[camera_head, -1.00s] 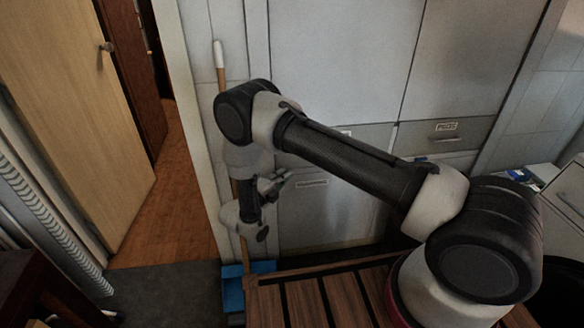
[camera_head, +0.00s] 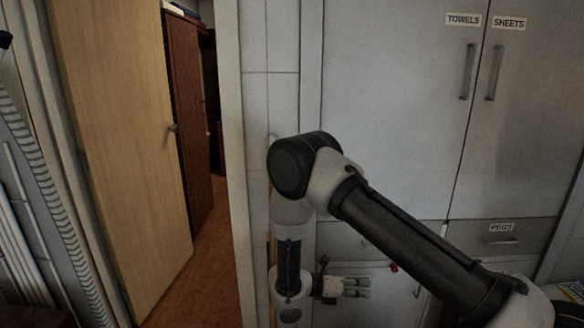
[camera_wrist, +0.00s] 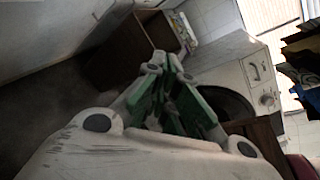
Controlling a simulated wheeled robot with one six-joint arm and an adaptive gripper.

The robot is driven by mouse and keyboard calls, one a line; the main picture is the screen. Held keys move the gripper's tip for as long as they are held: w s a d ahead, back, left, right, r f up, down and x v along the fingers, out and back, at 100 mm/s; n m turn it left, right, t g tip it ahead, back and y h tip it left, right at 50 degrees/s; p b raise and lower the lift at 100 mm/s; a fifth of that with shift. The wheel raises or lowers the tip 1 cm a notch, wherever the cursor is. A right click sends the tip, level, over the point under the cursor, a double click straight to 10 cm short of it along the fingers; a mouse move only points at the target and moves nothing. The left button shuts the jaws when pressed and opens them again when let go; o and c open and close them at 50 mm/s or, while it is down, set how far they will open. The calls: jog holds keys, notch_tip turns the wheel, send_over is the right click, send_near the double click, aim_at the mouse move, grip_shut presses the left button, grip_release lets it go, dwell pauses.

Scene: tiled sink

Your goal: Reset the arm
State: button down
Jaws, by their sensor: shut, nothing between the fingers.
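My gripper (camera_head: 358,287) hangs at the end of my arm, in front of the grey cabinets in the head view, its fingers pointing right. In the wrist view my gripper (camera_wrist: 205,122) shows its fingers with green inner pads, shut with nothing between them. My arm is bent, with the upper link running from the lower right up to the elbow and the forearm hanging down.
Tall grey cabinets (camera_head: 400,110) with labelled doors stand behind my arm. A wooden door (camera_head: 120,130) stands open at the left, with a wooden floor beyond. In the wrist view a white washing machine (camera_wrist: 228,75) stands beyond the fingers.

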jog(key=s+d+r+m+y, duration=0.5)
jog(key=s+r+m, duration=0.3)
jog(key=r, duration=0.4)
jog(key=s+d+r+m+t+y, duration=0.1)
jog(key=s+d+r+m+y, duration=0.3)
jog(key=s+r+m, duration=0.4)
jog(key=s+d+r+m+y, duration=0.5)
jog(key=r+m, duration=0.6)
jog(key=r, duration=0.6)
jog(key=s+d, duration=0.2)
jog(key=s, duration=0.1)
jog(key=shift+r+m+t+y, duration=0.2)
jog(key=shift+m+t+y, duration=0.1)
jog(key=shift+m+t, duration=0.1)
